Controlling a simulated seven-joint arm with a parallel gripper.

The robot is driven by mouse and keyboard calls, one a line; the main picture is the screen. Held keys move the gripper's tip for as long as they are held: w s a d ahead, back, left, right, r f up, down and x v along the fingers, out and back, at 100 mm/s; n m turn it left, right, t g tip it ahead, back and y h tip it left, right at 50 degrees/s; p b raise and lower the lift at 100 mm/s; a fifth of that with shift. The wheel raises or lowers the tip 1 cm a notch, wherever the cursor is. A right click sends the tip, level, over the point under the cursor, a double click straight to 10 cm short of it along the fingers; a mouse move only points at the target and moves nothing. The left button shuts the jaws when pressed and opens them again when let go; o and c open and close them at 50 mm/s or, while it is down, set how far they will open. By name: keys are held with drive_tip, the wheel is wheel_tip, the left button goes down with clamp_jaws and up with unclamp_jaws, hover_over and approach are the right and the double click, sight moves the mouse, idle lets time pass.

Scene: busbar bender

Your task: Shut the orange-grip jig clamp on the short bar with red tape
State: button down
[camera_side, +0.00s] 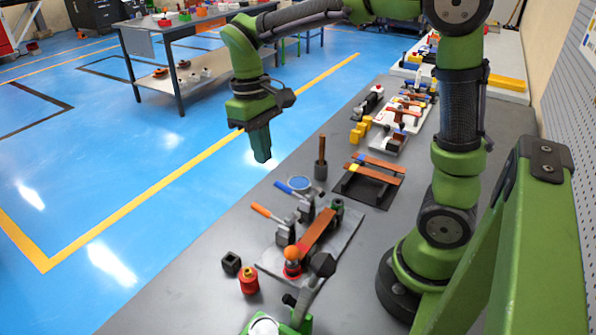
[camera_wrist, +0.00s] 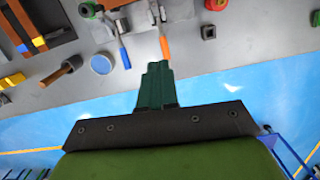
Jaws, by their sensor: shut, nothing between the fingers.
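The orange-grip clamp (camera_side: 285,232) stands on the left side of the grey jig plate (camera_side: 346,226), with its orange grip (camera_side: 261,210) pointing out to the upper left. The grip also shows in the wrist view (camera_wrist: 165,48), just beyond my fingertips. The short copper bar (camera_side: 319,229) lies on the jig; a reddish band shows near its lower end. I cannot tell whether the clamp presses on it. A blue-grip clamp (camera_side: 304,207) stands beside the orange one. My gripper (camera_side: 262,158) is shut and empty, raised and apart from the clamps; its fingers show in the wrist view (camera_wrist: 157,67).
A wooden-handled tool (camera_side: 321,158) and a blue disc (camera_side: 298,183) are near the jig's far end. A rack (camera_side: 361,189) with copper bars stands behind. A dark block (camera_side: 231,262) and red spool (camera_side: 249,281) lie in front.

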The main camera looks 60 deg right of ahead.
drive_tip(key=shift+w+a+r+n+g, duration=0.15)
drive_tip(key=shift+r+n+g, duration=0.25)
drive_tip(key=shift+r+g, duration=0.65)
drive_tip(key=shift+f, duration=0.1)
drive_tip(key=x, duration=1)
drive_tip(key=shift+f, duration=0.15)
drive_tip(key=shift+s+f, duration=0.2)
drive_tip(key=shift+s, duration=0.35)
drive_tip(key=shift+s+f, duration=0.25)
drive_tip(key=shift+s, duration=0.35)
drive_tip(key=shift+s+f, duration=0.3)
drive_tip(key=shift+s, duration=0.25)
